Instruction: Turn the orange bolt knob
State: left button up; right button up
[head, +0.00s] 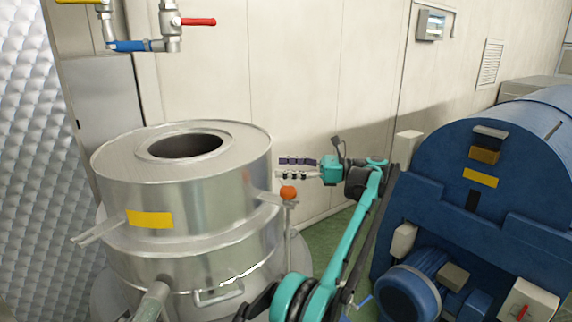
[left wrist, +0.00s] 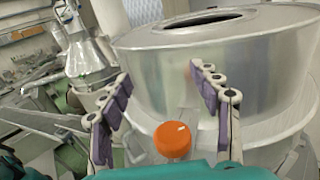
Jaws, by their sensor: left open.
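The orange bolt knob (head: 289,192) is a small round ball on a thin post at the right side of the steel vessel (head: 188,205). My left gripper (head: 280,168) is open and empty, its fingers pointing left toward the vessel, and it shows just above the knob in the head view. In the left wrist view the knob (left wrist: 172,141) shows low in the picture, between the two spread fingers of the gripper (left wrist: 158,75), with a small white mark on it. I see no finger touching it. My right gripper is not in view.
A blue machine (head: 470,200) with a motor (head: 408,292) stands at the right. Pipes with a red valve lever (head: 198,22) and a blue one (head: 128,46) hang above the vessel. A pale wall (head: 300,80) is behind. Green floor (head: 325,240) shows between vessel and machine.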

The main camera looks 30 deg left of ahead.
pick_arm(q)
jog(key=shift+r, duration=0.75)
